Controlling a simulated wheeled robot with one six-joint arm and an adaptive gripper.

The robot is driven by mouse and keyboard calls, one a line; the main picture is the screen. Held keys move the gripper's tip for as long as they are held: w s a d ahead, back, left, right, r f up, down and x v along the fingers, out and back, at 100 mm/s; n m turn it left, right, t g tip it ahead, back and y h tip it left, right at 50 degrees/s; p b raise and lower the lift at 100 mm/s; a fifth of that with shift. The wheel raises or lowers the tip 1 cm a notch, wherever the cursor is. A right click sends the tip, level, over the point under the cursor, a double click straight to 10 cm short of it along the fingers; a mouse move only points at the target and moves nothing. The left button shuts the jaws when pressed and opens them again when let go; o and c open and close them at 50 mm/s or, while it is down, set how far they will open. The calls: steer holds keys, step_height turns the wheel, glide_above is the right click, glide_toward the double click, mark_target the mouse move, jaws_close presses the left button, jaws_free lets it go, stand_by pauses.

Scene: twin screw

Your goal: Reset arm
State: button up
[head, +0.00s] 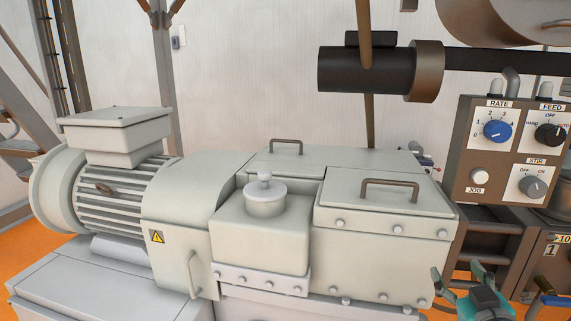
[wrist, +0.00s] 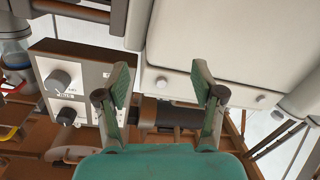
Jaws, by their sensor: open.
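My gripper (head: 458,282) shows at the bottom right of the head view, in front of the right end of the pale machine and below the control panel. Its teal body is partly cut off by the frame edge. In the wrist view my gripper (wrist: 162,80) has its two green-padded fingers spread wide apart. Nothing is held between them. Behind the fingers lie the edge of the pale machine housing (wrist: 225,45) and dark brown frame parts.
The pale machine (head: 265,225) with motor and lidded port fills the head view. A brown control panel (head: 515,155) with RATE, FEED and STIR knobs stands at the right; a knobbed panel (wrist: 70,85) shows left in the wrist view. A black cylinder (head: 365,70) hangs above.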

steer(key=s+a+f+m, duration=0.1)
steer(key=s+a+f, duration=0.35)
steer(key=f, duration=0.25)
steer(key=s+a+f+g+y, duration=0.1)
steer(key=s+a+f, duration=0.2)
steer(key=s+f, duration=0.4)
steer(key=s+a+f+m, duration=0.1)
steer(key=s+a+f, duration=0.25)
steer(key=f, duration=0.45)
steer(key=s+a+f+y, duration=0.1)
steer(key=s+a, duration=0.1)
steer(key=s, duration=1)
steer(key=s+a+f+g+y, duration=0.1)
steer(key=s+a+f, duration=0.1)
steer(key=s, duration=1.1)
steer(key=shift+a+f+n+y, duration=0.15)
steer(key=shift+a+n+y, duration=0.2)
steer(key=shift+a, duration=0.45)
